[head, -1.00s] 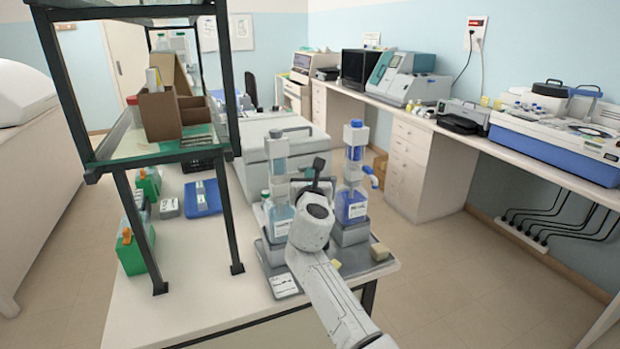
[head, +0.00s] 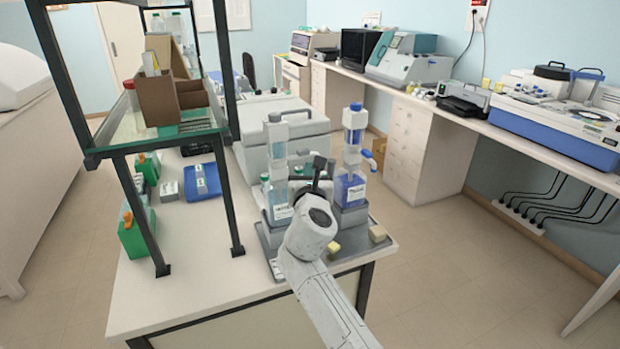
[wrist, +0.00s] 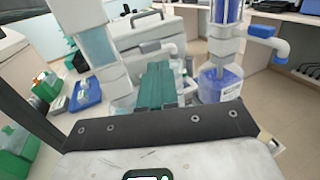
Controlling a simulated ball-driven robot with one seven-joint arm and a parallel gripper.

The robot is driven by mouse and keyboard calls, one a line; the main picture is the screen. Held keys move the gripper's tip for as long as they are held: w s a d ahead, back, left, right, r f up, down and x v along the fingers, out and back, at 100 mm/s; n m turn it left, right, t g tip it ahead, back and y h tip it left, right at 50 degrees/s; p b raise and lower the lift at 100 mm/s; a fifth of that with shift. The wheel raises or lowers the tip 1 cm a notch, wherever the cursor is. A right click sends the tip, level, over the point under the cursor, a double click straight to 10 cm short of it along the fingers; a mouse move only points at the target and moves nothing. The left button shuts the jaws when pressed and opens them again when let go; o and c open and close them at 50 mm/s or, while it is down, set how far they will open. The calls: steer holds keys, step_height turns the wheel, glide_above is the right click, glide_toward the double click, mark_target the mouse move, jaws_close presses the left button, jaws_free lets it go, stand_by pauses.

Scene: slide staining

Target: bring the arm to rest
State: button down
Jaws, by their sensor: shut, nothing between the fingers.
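My gripper (wrist: 158,88) shows in the wrist view as two green fingers pressed together, with nothing between them. In the head view my arm reaches over the front of the bench, and the gripper end is mostly hidden behind my own wrist. A bottle with blue liquid (head: 351,187) stands just right of the gripper on a grey tray; it also shows in the wrist view (wrist: 219,88). A bottle with pale teal liquid (head: 277,195) stands just left of the gripper, partly hidden by my arm. I cannot tell whether the gripper touches either bottle.
A dark-framed shelf (head: 150,143) with a cardboard organizer (head: 160,100) stands on the left of the bench (head: 185,270). A grey machine (head: 290,128) sits behind the bottles. Open floor lies to the right.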

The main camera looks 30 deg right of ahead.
steer(key=shift+v, duration=2.1)
